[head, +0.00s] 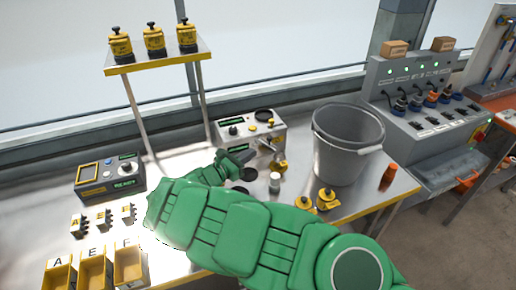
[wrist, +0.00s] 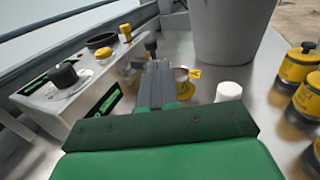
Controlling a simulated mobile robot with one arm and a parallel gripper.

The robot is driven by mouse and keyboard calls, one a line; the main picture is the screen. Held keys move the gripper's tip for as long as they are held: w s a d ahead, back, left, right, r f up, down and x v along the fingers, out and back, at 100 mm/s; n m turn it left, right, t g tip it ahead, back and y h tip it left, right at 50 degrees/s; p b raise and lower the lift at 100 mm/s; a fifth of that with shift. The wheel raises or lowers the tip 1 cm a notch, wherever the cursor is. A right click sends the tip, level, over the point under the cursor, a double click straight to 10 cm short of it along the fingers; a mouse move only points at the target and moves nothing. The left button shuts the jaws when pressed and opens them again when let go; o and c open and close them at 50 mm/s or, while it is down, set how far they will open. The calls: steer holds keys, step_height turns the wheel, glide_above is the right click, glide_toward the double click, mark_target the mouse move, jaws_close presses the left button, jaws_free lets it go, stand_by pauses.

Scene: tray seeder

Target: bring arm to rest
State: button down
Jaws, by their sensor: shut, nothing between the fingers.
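My green arm reaches from the lower right across the workbench (head: 180,252) in the head view. My gripper (head: 248,154) is in front of the grey control box (head: 222,133), just left of a small yellow funnel-like part (head: 280,166). In the wrist view my gripper (wrist: 158,66) has its fingers together with nothing between them. The control box (wrist: 62,98) lies to its left there, and the yellow part (wrist: 186,73) is close on its right. I cannot tell whether the fingers touch anything.
A grey bucket (head: 345,145) stands right of the gripper. A white-capped jar (head: 275,182) and yellow canisters (head: 326,198) stand nearer. A shelf (head: 160,58) with yellow canisters rises behind. A READY box (head: 110,176) and yellow bins (head: 60,278) are at left. An orange bottle (head: 388,176) stands near the right edge.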

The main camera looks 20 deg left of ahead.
steer(key=d+v, duration=0.1)
steer(key=v, duration=0.5)
steer(key=w+d+r+m+g+h, duration=0.3)
steer(key=w+d+r+m, duration=0.15)
steer(key=d, duration=0.65)
steer(key=w+d+r+m+g+h, duration=0.3)
steer(key=d+r+m+g, duration=0.15)
steer(key=d, duration=0.65)
steer(key=s+d+r+m+g, duration=0.2)
steer(key=d+r+m+g, duration=0.15)
steer(key=d, duration=0.65)
steer(key=s+d+r+m+g, duration=0.25)
steer(key=d+m, duration=0.25)
steer(key=d, duration=0.5)
steer(key=s+d+m+g+y, duration=0.5)
steer(key=s+d+m+y, duration=0.2)
steer(key=s+d, duration=0.45)
steer(key=s+a+m+y, duration=0.2)
steer(key=s+m+y, duration=0.1)
steer(key=s, duration=0.8)
steer(key=s+a+m+y, duration=0.3)
steer(key=s, duration=0.9)
steer(key=shift+s+m, duration=0.3)
steer(key=shift+m, duration=0.05)
